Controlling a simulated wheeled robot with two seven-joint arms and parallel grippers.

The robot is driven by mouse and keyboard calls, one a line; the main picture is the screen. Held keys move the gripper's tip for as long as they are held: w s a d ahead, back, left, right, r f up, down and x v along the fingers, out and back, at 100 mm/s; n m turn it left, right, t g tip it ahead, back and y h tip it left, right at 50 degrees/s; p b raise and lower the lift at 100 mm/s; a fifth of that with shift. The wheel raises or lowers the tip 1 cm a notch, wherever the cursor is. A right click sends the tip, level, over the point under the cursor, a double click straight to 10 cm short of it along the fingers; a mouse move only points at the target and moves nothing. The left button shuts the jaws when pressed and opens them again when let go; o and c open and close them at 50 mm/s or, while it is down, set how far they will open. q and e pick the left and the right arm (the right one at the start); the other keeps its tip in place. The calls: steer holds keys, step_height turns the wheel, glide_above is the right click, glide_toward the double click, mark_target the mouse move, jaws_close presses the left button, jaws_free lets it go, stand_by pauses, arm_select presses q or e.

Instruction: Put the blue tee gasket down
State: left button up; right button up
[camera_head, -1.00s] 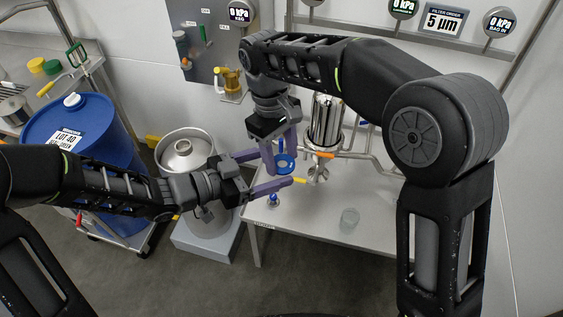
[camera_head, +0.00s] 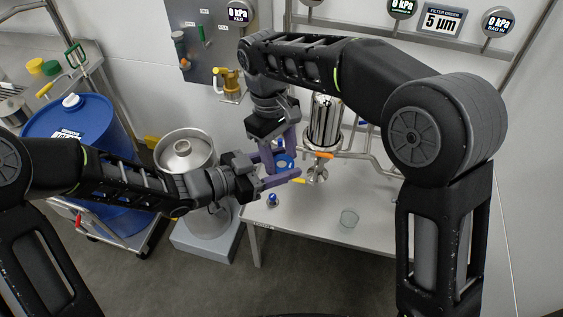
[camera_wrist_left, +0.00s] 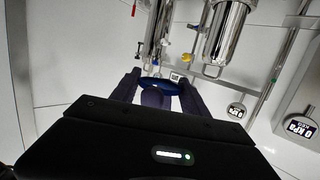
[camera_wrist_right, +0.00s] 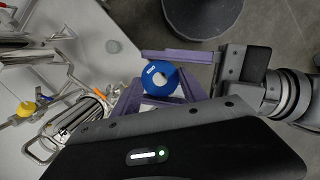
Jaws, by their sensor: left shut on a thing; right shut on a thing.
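The blue tee gasket (camera_head: 284,160) is a blue ring with a pale label, held in the air over the table's left end. My right gripper (camera_head: 280,153) reaches down from above and is shut on it. My left gripper (camera_head: 285,165) comes in from the left, its purple fingers either side of the ring and shut on it too. The right wrist view shows the gasket (camera_wrist_right: 153,68) face-on between the purple fingers. The left wrist view shows it (camera_wrist_left: 160,85) edge-on; exact finger contact is partly hidden.
The pale table (camera_head: 315,215) has clear room at its front. A steel filter housing (camera_head: 324,122) and yellow-handled valve (camera_head: 301,181) are close behind. A steel tank (camera_head: 184,147) and blue drum (camera_head: 100,120) stand left.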

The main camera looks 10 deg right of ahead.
arm_select(q)
steer(key=c, duration=0.6)
arm_select(e)
steer(key=o, duration=1.6)
steer(key=shift+o, duration=0.2)
